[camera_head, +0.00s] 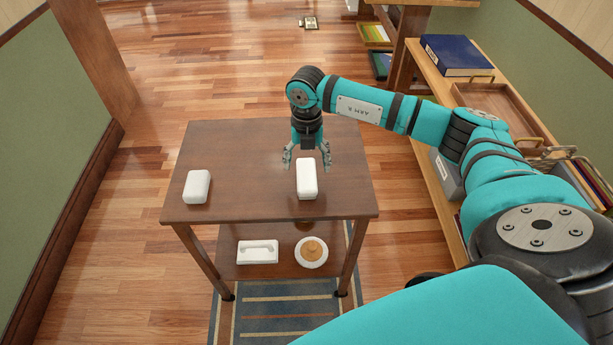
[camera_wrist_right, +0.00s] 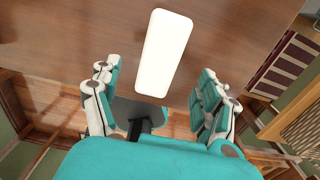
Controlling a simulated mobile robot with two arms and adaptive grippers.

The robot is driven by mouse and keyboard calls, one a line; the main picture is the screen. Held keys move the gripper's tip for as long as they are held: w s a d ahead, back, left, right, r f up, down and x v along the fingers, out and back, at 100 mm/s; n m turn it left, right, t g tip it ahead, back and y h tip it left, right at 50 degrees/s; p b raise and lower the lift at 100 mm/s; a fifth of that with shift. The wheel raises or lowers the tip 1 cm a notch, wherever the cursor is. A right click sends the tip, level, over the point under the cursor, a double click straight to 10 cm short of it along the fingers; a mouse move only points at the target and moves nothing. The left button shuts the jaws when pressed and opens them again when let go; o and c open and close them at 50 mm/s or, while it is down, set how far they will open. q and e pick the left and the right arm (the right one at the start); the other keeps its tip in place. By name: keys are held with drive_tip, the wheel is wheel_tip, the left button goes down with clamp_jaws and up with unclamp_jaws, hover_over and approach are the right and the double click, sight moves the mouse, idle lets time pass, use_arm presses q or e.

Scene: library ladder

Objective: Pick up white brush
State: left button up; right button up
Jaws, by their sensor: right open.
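A white rounded block (camera_head: 307,182), possibly the white brush, lies on the brown table top, right of the middle. It also shows in the right wrist view (camera_wrist_right: 164,52), long and plain white; no bristles show. My right gripper (camera_head: 307,160) points down with its fingers open, at the block's far end and apparently above it. In the wrist view the block lies between and beyond the two spread fingers of the gripper (camera_wrist_right: 156,72), not gripped. A second white block (camera_head: 197,187) lies at the table's left. My left gripper is out of view.
The table's (camera_head: 240,160) lower shelf holds a white item with a handle (camera_head: 257,251) and a round white item with a tan middle (camera_head: 311,252). A wooden shelf unit with a blue binder (camera_head: 457,55) stands right. The table top between the blocks is clear.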

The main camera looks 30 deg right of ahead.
sight(306, 173)
wheel_tip(306, 173, down, 5)
drive_tip(key=shift+w+f+p, duration=0.1)
drive_tip(key=shift+f+p, duration=0.05)
drive_tip(key=shift+p, duration=0.35)
drive_tip(key=c, duration=1.4)
drive_tip(key=shift+w+r, duration=0.1)
drive_tip(key=shift+r, duration=0.45)
drive_tip(key=shift+s+a+r+b, duration=0.1)
drive_tip(key=shift+s+r+b, duration=0.15)
drive_tip(key=shift+r, duration=0.4)
drive_tip(key=shift+s+a+r+b, duration=0.1)
drive_tip(key=shift+s+r+b, duration=0.15)
drive_tip(key=shift+r, duration=0.35)
drive_tip(key=s+a, duration=0.2)
drive_tip(key=s, duration=0.2)
drive_tip(key=s+a+r+b, duration=0.1)
drive_tip(key=s+a, duration=0.1)
drive_tip(key=s, duration=0.3)
drive_tip(key=s+a+b, duration=0.1)
drive_tip(key=s+a, duration=0.2)
drive_tip(key=s, duration=0.1)
drive_tip(key=shift+s+r, duration=0.15)
drive_tip(key=shift+r, duration=0.1)
